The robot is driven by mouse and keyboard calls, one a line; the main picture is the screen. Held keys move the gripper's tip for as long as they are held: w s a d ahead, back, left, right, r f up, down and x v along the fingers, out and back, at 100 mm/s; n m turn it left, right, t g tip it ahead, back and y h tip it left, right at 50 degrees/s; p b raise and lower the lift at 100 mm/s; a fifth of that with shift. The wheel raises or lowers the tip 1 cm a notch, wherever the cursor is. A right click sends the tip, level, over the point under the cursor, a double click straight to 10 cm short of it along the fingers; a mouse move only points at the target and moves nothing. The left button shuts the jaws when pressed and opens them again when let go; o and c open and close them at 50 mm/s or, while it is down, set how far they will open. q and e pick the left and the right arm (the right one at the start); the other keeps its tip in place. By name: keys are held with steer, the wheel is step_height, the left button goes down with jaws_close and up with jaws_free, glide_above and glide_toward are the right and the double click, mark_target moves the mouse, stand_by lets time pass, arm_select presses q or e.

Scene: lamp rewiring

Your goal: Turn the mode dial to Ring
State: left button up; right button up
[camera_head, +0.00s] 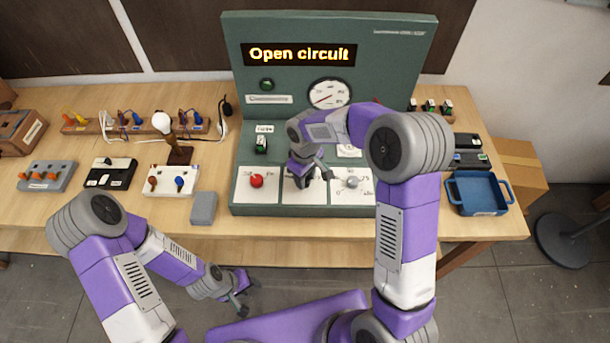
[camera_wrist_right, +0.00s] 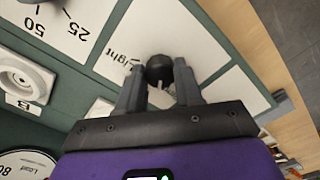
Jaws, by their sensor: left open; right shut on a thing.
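The mode dial shows as a round dark knob (camera_wrist_right: 160,66) on a white panel in the right wrist view, with the word "Light" beside it. My right gripper (camera_wrist_right: 159,78) is shut on the dial, one finger on each side. In the head view my right gripper (camera_head: 308,180) is over the middle white panel (camera_head: 305,197) of the green console and hides the dial there. Other labels around the dial, including any Ring label, are hidden or unreadable. My left gripper (camera_head: 243,294) is open and empty, low in front of the table.
The console (camera_head: 290,27) display (camera_head: 299,54) reads "Open circuit". A red knob (camera_head: 257,181) is left of the dial, a grey knob (camera_head: 352,182) right. A bulb (camera_head: 162,122), terminal blocks and a blue tray (camera_head: 477,193) stand on the table.

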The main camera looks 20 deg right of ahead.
steer(key=shift+n+p, duration=0.35)
steer(key=shift+n, duration=1.95)
steer(key=o, duration=1)
steer(key=shift+o, duration=0.2)
step_height(320, 180, up, 8)
steer(key=shift+f+p, duration=0.2)
steer(key=shift+p, duration=0.1)
